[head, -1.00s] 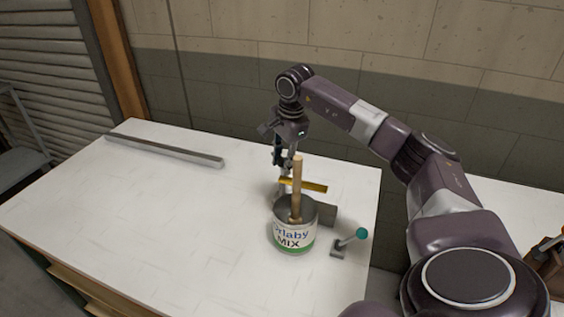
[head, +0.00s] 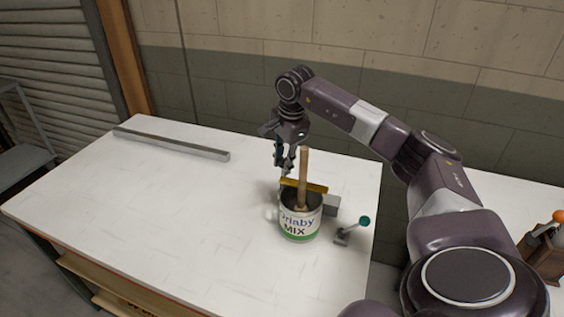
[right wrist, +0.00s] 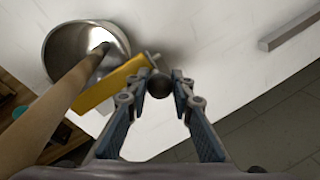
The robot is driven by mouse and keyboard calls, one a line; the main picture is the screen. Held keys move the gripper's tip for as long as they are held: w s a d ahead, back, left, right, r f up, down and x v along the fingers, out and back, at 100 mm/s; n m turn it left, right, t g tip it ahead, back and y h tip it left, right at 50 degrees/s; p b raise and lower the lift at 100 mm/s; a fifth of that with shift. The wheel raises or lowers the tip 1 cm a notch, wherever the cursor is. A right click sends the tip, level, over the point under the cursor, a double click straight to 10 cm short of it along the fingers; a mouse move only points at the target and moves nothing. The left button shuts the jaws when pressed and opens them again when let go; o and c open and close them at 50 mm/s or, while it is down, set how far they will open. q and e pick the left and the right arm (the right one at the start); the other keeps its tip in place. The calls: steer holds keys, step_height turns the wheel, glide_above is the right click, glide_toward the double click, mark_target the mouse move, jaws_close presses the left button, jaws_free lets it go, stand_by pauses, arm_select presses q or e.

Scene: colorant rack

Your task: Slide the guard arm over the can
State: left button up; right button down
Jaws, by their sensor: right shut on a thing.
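The can (head: 300,224), labelled MIX with a green band, stands upright on the table near its right side. A wooden stick (head: 304,168) rises out of it. The yellow guard arm (head: 316,188) lies across the can's far rim in the head view. In the right wrist view the guard arm (right wrist: 103,88) overlaps the edge of the open can (right wrist: 62,48). My right gripper (head: 284,180) is behind the can. In the right wrist view my right gripper (right wrist: 160,84) is shut on a dark round knob (right wrist: 159,85) at the guard arm's end. My left gripper is out of view.
A grey block (head: 331,205) stands right of the can, with a teal-knobbed lever (head: 352,231) nearby. A long grey bar (head: 172,145) lies at the table's back left. The left and middle of the white table (head: 150,210) are clear.

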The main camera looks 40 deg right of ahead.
steer(key=shift+w, duration=0.1)
steer(key=c, duration=2)
jaws_free()
steer(key=shift+d, duration=0.15)
steer(key=shift+c, duration=0.2)
steer(key=o, duration=0.4)
steer(key=shift+c, duration=0.2)
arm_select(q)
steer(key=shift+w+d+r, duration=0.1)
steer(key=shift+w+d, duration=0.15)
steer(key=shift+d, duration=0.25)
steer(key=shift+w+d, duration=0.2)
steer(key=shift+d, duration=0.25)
arm_select(e)
step_height(320, 180, up, 12)
steer(key=s, duration=0.2)
steer(key=shift+s+a, duration=0.15)
steer(key=shift+a, duration=0.05)
steer(key=shift+f, duration=0.1)
